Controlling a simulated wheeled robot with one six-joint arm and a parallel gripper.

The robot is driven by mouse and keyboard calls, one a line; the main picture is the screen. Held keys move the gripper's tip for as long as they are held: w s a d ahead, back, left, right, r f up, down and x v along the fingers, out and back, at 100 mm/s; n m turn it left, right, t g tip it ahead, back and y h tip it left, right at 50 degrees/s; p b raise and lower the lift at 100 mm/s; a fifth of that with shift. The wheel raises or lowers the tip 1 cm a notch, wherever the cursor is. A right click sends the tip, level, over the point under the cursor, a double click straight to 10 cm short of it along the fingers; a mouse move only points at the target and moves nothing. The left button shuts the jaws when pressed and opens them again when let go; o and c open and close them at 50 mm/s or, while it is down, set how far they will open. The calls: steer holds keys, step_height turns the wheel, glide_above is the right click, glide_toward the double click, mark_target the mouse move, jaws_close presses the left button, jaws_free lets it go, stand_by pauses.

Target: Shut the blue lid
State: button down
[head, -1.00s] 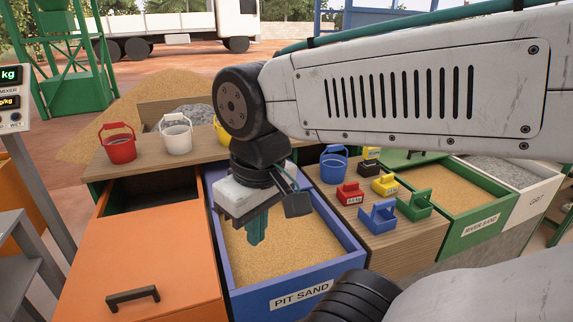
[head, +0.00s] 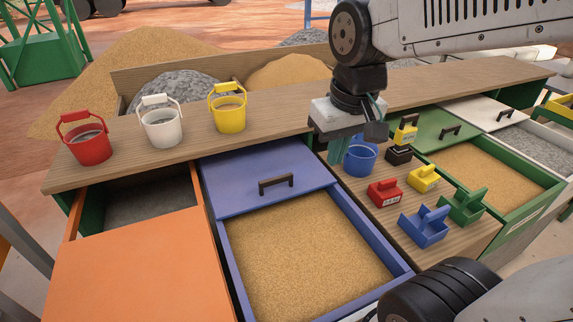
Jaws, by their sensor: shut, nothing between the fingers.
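The blue lid (head: 235,195) is slid back at the rear of the blue pit sand bin (head: 233,270). It has a dark handle (head: 276,184) on top, and the sand (head: 305,245) in front of it is uncovered. My gripper (head: 338,155) is shut and empty, with its teal fingers pointing down. In the picture it is to the right of the lid and its handle, beside the blue bucket (head: 361,160), and apart from the handle. I cannot tell whether the fingers touch the bucket.
Red (head: 86,142), white (head: 161,125) and yellow (head: 228,110) buckets stand on the wooden shelf (head: 185,140) behind. Small scoops, including a blue one (head: 424,228), and weights like the red one (head: 384,194) crowd the wooden top at right. An orange lid (head: 140,270) lies left.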

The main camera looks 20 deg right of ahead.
steer(key=w+f, duration=0.4)
steer(key=w, duration=1)
steer(key=t, duration=0.2)
glide_above(280, 186)
step_height(280, 186, down, 10)
steer(key=x, duration=1)
steer(key=shift+w+d+r, duration=0.15)
steer(key=shift+w, duration=0.1)
steer(key=shift+s+f, duration=0.2)
steer(key=shift+s+r, duration=0.15)
steer(key=shift+s, duration=1.5)
steer(key=shift+s, duration=0.15)
